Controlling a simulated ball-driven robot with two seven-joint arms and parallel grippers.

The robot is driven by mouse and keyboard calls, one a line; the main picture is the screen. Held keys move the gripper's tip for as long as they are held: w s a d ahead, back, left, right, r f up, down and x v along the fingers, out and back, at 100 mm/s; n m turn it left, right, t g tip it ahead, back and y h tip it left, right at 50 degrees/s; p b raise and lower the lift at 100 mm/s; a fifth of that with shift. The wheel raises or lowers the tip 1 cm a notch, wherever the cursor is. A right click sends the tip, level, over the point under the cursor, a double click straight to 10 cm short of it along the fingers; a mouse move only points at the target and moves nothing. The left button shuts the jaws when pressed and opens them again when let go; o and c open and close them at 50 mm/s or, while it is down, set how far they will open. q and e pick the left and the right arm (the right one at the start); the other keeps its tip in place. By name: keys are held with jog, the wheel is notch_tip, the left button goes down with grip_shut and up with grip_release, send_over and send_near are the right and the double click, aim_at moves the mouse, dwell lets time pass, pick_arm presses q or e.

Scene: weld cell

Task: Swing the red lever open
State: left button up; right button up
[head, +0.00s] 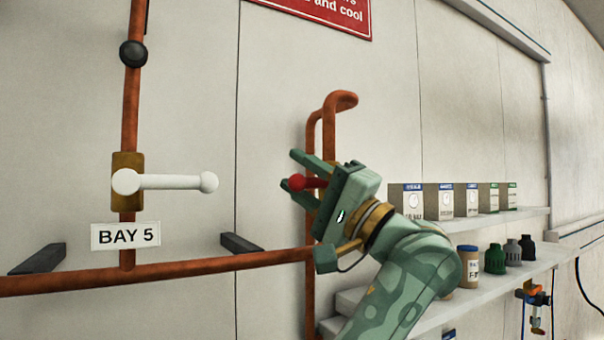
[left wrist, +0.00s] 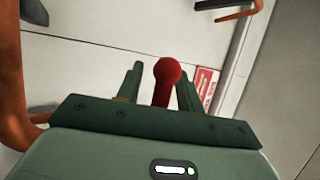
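The red lever (head: 297,182) shows in the head view as a round red knob and a short stretch of handle; the rest is hidden behind my left gripper. My left gripper (head: 289,169) has its two fingers spread, one above and one below the lever. In the left wrist view the lever (left wrist: 167,75) stands between the fingers, with a gap to the left finger; whether the right finger touches it I cannot tell. My right gripper is in neither view.
A white lever (head: 170,182) sits on the left copper pipe above a BAY 5 sign (head: 125,235). A horizontal pipe (head: 200,267) runs below. Shelves (head: 490,275) with boxes and jars stand at the right. Dark brackets (head: 240,243) stick out from the wall.

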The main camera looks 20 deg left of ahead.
pick_arm(q)
jog(key=shift+d, duration=0.1)
grip_shut()
jog(key=shift+m, duration=0.3)
jog(key=shift+w+d+r+m+t+h, duration=0.2)
jog(key=shift+r+m+t+h, duration=0.35)
jog(key=shift+m+t, duration=1.45)
jog(key=shift+w+d+r+m+t+h, duration=0.2)
jog(key=shift+r+m+t+h, duration=0.4)
jog(key=shift+m+t, duration=1.35)
jog(key=shift+w+d+r+m+t+h, duration=0.1)
jog(key=shift+w+r+m+t+h, duration=0.4)
jog(key=shift+m+t, duration=1.5)
jog(key=shift+s+r+m+g, duration=0.2)
jog(key=shift+m+g, duration=0.25)
jog(key=shift+m, duration=0.2)
grip_release()
jog(key=shift+d, duration=0.1)
